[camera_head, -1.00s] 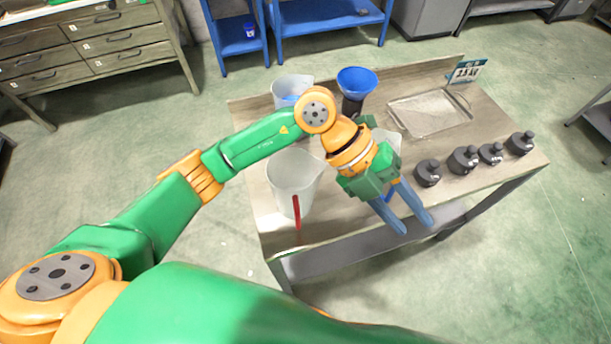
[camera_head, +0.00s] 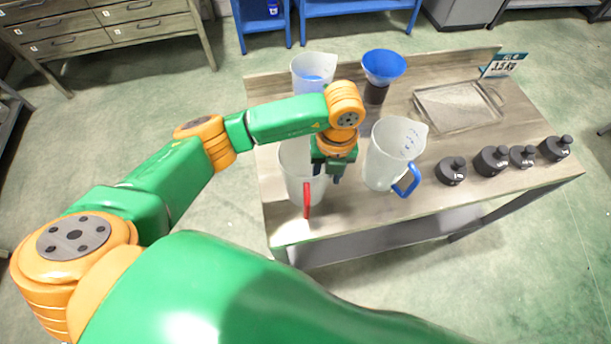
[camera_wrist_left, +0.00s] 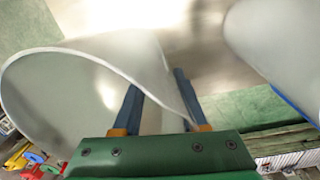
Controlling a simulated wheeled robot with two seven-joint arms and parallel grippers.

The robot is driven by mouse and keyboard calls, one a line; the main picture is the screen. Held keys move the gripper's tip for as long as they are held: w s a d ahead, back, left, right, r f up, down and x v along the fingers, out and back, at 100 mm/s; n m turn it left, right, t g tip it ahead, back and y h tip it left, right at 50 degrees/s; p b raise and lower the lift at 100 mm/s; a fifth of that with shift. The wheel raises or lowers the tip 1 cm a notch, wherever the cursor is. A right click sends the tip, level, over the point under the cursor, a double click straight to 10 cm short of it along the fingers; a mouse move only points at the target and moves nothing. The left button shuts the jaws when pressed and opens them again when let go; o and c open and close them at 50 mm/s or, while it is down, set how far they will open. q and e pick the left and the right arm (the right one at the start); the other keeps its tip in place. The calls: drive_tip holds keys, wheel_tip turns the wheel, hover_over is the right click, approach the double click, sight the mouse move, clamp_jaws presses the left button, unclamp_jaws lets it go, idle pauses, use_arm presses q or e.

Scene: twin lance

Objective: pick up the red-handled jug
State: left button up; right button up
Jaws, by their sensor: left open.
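The red-handled jug (camera_head: 291,181) is a translucent white jug standing at the left front of the table, its red handle (camera_head: 307,200) facing the front edge. My left gripper (camera_head: 326,177) is open, pointing down at the jug's right side and hiding part of its rim. In the left wrist view, the jug (camera_wrist_left: 60,100) fills the left, and its rim runs down between the two open fingers (camera_wrist_left: 157,85). I cannot tell whether either finger touches the wall. My right gripper is not in view.
A blue-handled jug (camera_head: 389,160) stands close to the right of my left gripper; it also shows in the wrist view (camera_wrist_left: 285,45). Behind are another jug (camera_head: 314,70) and a blue funnel (camera_head: 384,66). A tray (camera_head: 455,108) and several dark weights (camera_head: 492,160) occupy the right.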

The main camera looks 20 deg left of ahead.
use_arm(q)
clamp_jaws()
idle(1.4)
